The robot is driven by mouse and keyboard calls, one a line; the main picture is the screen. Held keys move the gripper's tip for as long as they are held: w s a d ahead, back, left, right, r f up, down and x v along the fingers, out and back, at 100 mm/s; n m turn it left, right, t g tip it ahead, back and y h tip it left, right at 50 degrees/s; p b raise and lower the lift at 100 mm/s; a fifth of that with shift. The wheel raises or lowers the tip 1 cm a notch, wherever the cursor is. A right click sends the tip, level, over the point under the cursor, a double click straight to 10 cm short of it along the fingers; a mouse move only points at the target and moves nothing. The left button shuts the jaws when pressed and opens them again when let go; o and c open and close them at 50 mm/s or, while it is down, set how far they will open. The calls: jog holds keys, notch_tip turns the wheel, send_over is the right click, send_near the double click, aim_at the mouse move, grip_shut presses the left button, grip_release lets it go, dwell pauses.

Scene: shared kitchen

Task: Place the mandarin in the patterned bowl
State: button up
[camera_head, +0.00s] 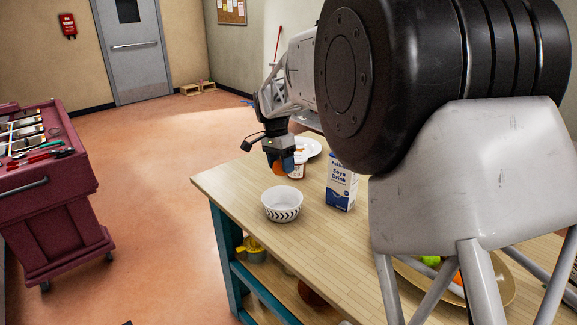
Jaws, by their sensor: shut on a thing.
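The patterned bowl (282,204), white with a dark zigzag band, stands upright on the wooden table near its left end. My gripper (279,165) is above the table, behind the bowl in the picture and apart from it. It is shut on the orange mandarin (278,169), which shows just below the fingers, partly hidden by them. The mandarin appears above the table, a little up and left of the bowl's rim in the picture.
A soya drink carton (341,188) stands right of the bowl. A small white and red tub (298,168) and a white plate (312,147) are behind. A tan fruit dish (497,292) is partly hidden by my arm. A maroon tool cart (45,196) stands left.

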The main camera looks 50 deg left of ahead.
aim_at(281, 174)
jog(key=shift+f, duration=0.1)
dwell(0.3)
jog(key=shift+f, duration=5.35)
jog(key=o, duration=1)
jog(key=shift+r, duration=0.1)
jog(key=shift+r, duration=3.4)
